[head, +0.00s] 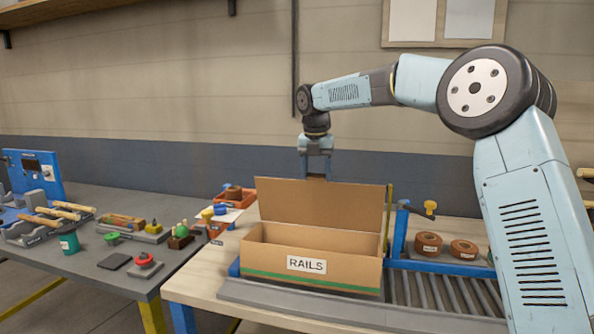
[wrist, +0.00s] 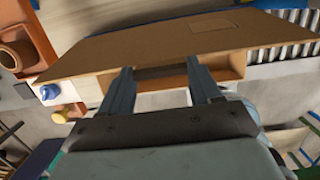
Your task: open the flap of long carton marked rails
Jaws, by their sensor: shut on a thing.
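The long carton (head: 262,275) stands on the light bench, with a white label reading RAILS on its front wall and a green stripe along its bottom. Its flap (head: 320,204) stands raised at the back edge, and the inside of the carton shows in front of it. My gripper (head: 316,176) is at the top edge of the flap, shut on it. In the wrist view the flap (wrist: 140,48) spreads as a broad brown panel beyond my two fingers (wrist: 163,78). The exact contact at the fingertips is partly hidden there.
A roller conveyor (head: 440,290) runs right of the carton, with two brown tape rolls (head: 446,247) behind it. A grey bench (head: 95,275) at left holds tools, a red knob-like piece (head: 145,260) and a teal cup (head: 69,243). An orange bin (head: 236,197) stands behind left.

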